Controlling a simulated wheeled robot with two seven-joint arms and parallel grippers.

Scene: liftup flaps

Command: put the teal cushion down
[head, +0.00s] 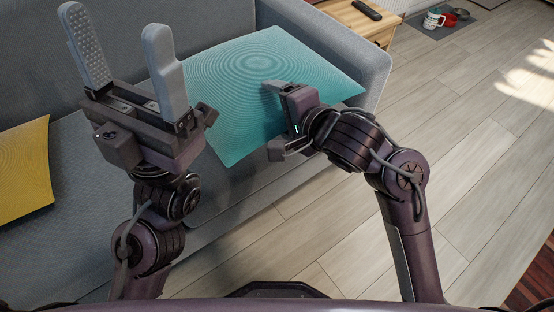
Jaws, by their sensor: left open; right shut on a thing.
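The teal cushion (250,75) is in the middle of the head view, above or on the right end of the grey sofa (75,90). It lies tilted, with its right corner near the sofa's armrest (365,62). My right gripper (272,117) is shut on the cushion's near edge; its fingers partly hide that edge. I cannot tell whether the cushion rests on the seat. My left gripper (125,45) is open and empty, fingers pointing up, to the left of the cushion.
A yellow cushion (22,165) lies on the sofa at the far left. A wooden side table (350,20) with a dark remote (367,9) stands behind the armrest. A mug (433,21) and bowls (462,14) are on a mat at top right. The wooden floor (470,140) at right is clear.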

